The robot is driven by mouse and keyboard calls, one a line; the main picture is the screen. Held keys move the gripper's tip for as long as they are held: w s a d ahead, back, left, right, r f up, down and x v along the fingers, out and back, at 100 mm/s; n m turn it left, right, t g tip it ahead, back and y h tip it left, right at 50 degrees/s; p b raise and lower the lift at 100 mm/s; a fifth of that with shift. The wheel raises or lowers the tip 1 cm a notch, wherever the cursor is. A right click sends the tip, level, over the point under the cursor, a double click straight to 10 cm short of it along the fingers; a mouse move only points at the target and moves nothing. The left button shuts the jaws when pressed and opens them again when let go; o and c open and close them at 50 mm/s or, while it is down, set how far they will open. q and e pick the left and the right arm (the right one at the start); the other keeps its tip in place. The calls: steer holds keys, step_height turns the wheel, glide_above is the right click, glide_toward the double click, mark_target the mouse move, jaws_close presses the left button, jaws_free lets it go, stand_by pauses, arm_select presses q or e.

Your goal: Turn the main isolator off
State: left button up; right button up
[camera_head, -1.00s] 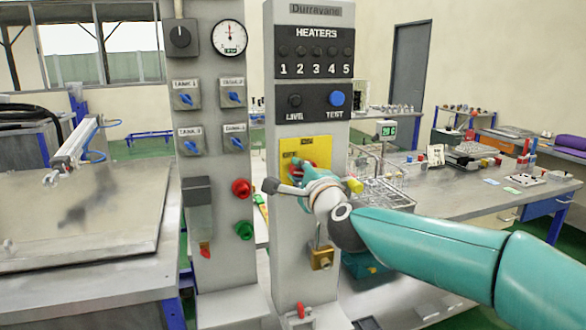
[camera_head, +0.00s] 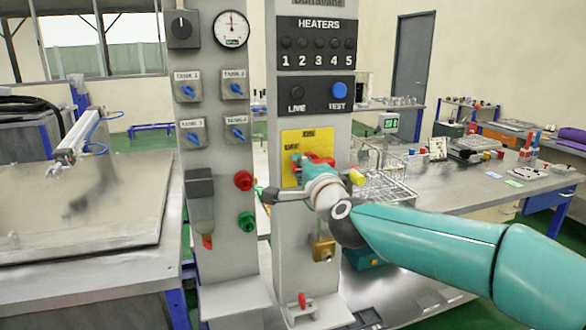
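The main isolator is a yellow plate (camera_head: 293,137) marked ON and OFF on the right grey post, with a red handle (camera_head: 319,159) on its front. The handle shows as a red bar lying roughly level; part of it is hidden by my gripper. My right gripper (camera_head: 301,166) is at the plate, with its teal fingertips against or just beside the handle's left end. The wrist covers the plate's lower part, and I cannot tell whether the fingers are closed on the handle. My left gripper is out of view.
A brass padlock (camera_head: 324,249) hangs below the isolator, behind my wrist. The left post carries blue tank switches (camera_head: 235,88), a red button (camera_head: 243,180) and a green button (camera_head: 246,222).

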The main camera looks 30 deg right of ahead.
steer(key=shift+o, duration=1.3)
steer(key=shift+d, duration=0.35)
steer(key=shift+o, duration=1)
steer(key=shift+w+d+f, duration=0.15)
steer(key=shift+w+d, duration=0.05)
steer(key=shift+s+a, duration=0.1)
steer(key=shift+a, duration=0.15)
steer(key=v, duration=1.2)
